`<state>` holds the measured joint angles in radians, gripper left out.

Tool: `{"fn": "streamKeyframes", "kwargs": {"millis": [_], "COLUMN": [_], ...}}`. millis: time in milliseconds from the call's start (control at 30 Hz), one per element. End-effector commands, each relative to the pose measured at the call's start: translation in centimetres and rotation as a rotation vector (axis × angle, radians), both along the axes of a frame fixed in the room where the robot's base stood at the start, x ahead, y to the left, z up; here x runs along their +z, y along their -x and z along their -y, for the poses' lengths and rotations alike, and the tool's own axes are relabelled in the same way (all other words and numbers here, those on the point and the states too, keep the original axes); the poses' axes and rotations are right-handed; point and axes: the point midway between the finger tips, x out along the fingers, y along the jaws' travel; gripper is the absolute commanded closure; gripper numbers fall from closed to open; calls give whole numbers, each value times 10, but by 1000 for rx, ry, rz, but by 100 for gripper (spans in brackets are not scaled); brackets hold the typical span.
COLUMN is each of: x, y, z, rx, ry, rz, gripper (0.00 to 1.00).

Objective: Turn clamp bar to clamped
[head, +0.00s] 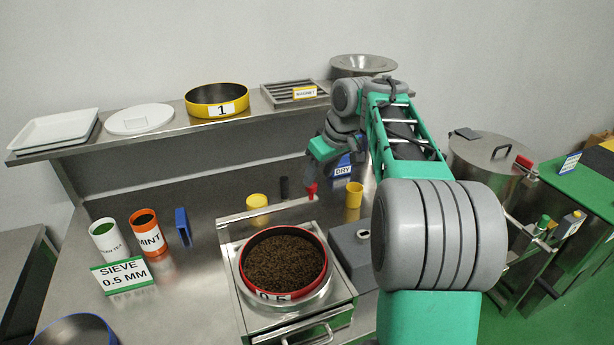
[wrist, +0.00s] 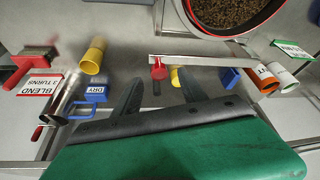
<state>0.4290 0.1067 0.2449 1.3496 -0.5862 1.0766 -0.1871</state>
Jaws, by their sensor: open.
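The clamp bar (head: 262,210) is a thin pale metal strip behind the round red-rimmed sieve (head: 322,262), which is filled with dark tea. It lies beside the sieve, not across it, and a red knob (head: 311,189) stands at its right end. In the wrist view the bar (wrist: 205,60) runs sideways below the sieve (wrist: 186,14), with the red knob (wrist: 159,70) at its left end. My gripper (head: 314,172) is just above the knob. In the wrist view its dark fingers (wrist: 160,88) are apart, with the knob just beyond and between the tips. Contact is not visible.
A yellow cup (head: 354,195) and a grey box (head: 350,245) stand right of the knob. A yellow knob (head: 257,201) and dark post (head: 284,186) are behind the bar. Tea and mint tins (head: 148,233) stand left. A shelf (head: 160,134) runs along the back.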

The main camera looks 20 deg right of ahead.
Motion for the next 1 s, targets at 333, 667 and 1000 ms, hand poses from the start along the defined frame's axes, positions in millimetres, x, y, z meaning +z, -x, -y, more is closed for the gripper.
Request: {"fn": "streamKeyframes", "kwargs": {"millis": [333, 667, 1000], "x": [-39, -72, -72], "y": [-12, -26, -26], "z": [6, 2, 1], "rx": [-16, -19, -16], "ry": [-2, 1, 1], "rz": [-3, 1, 1], "gripper": [51, 51, 64]}}
